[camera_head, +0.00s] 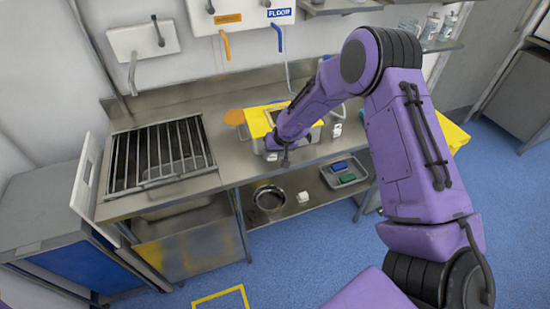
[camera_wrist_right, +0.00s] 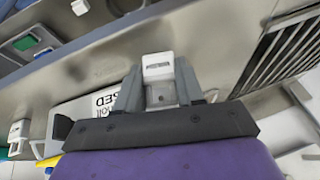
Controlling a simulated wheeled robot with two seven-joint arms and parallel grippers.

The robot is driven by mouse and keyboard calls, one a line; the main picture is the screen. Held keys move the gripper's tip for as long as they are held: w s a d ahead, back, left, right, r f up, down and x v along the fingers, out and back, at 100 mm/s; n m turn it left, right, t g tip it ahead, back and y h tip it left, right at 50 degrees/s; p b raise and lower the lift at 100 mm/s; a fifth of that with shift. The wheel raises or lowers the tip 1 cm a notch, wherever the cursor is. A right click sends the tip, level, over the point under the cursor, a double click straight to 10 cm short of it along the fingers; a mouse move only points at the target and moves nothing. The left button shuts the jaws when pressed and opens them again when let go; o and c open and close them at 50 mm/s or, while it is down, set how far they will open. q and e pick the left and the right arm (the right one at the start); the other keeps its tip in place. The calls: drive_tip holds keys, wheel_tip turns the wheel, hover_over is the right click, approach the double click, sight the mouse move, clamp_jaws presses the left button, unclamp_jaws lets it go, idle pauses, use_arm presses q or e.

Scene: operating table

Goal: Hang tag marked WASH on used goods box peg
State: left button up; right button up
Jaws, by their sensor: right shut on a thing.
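My right gripper (camera_head: 286,160) is low over the steel counter, in front of the yellow-topped box (camera_head: 257,124). In the right wrist view, my right gripper (camera_wrist_right: 160,92) is shut on a small white tag (camera_wrist_right: 158,66). The tag has a dark printed line too small to read. The box's white face (camera_wrist_right: 88,108) with partly hidden black lettering shows behind the left finger. I cannot make out a peg on it. Another small white piece (camera_head: 337,130) stands on the counter right of the box. My left gripper is not in view.
A barred rack (camera_head: 160,155) lies at the counter's left. The lower shelf holds a round metal bowl (camera_head: 269,198), a white piece (camera_head: 303,197) and a grey tray (camera_head: 344,174) with blue and green items. The counter between rack and box is mostly clear.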

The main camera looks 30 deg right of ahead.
drive_tip(key=shift+w+d+f+b, duration=0.1)
drive_tip(key=shift+w+d+b, duration=0.15)
drive_tip(key=shift+w, duration=0.35)
drive_tip(key=shift+w+d+f+b, duration=0.1)
drive_tip(key=shift+w+b, duration=0.1)
drive_tip(key=shift+w, duration=0.4)
drive_tip(key=shift+w+d+f, duration=0.15)
drive_tip(key=shift+w+f, duration=0.1)
drive_tip(key=shift+w, duration=0.2)
drive_tip(key=o, duration=1.1)
drive_tip(key=shift+w, duration=0.1)
